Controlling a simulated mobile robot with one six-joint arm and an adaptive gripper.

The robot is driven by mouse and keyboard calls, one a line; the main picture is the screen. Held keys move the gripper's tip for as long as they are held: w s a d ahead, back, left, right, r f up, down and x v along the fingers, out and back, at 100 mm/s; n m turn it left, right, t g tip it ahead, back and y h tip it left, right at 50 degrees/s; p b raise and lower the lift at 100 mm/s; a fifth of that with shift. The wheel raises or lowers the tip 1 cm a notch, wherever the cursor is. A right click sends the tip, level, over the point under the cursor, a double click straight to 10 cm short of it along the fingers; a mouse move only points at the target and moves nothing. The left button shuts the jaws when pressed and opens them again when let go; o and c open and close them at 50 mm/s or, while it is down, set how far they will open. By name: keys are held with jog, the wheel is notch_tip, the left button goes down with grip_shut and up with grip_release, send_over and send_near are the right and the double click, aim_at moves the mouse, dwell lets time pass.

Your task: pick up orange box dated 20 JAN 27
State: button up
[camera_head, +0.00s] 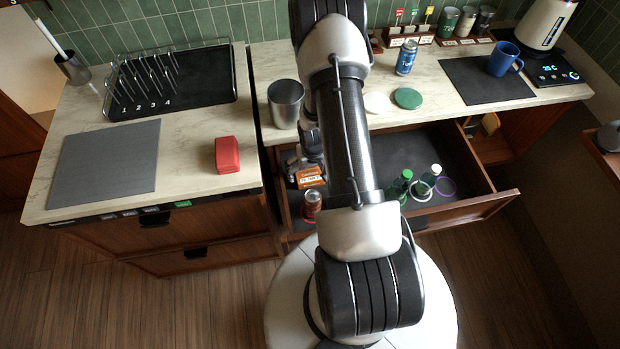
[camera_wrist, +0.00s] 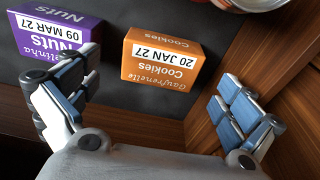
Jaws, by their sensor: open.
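The orange cookies box (camera_wrist: 160,62) has a white label reading 20 JAN 27, upside down in the wrist view. It sits on the dark floor of the open drawer, near a wooden wall. In the head view, an orange box (camera_head: 308,176) shows in the left part of the drawer, partly hidden by my arm. My gripper (camera_wrist: 158,115) is open, with its two fingers spread wide on either side of the orange box in the wrist view. Nothing is between the pads. In the head view my gripper (camera_head: 303,162) is mostly hidden behind the arm.
A purple nuts box (camera_wrist: 48,42) dated 09 MAR 27 lies close to the left finger. A can (camera_wrist: 250,3) is at the top edge. The drawer (camera_head: 470,203) also holds a red can (camera_head: 312,204) and green bottles (camera_head: 399,187). The wooden drawer wall (camera_wrist: 290,60) is close to the right finger.

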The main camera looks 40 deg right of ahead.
aim_at(310, 174)
jog(key=f+b, duration=0.1)
jog(key=f, duration=0.1)
jog(key=w+f, duration=0.1)
jog(key=f, duration=0.1)
jog(key=shift+d+f+b, duration=0.15)
jog(key=shift+f+b, duration=0.15)
jog(key=shift+b, duration=0.1)
jog(key=shift+r, duration=0.1)
jog(key=shift+c, duration=0.5)
jog(key=c, duration=1.1)
jog(key=shift+o, duration=0.2)
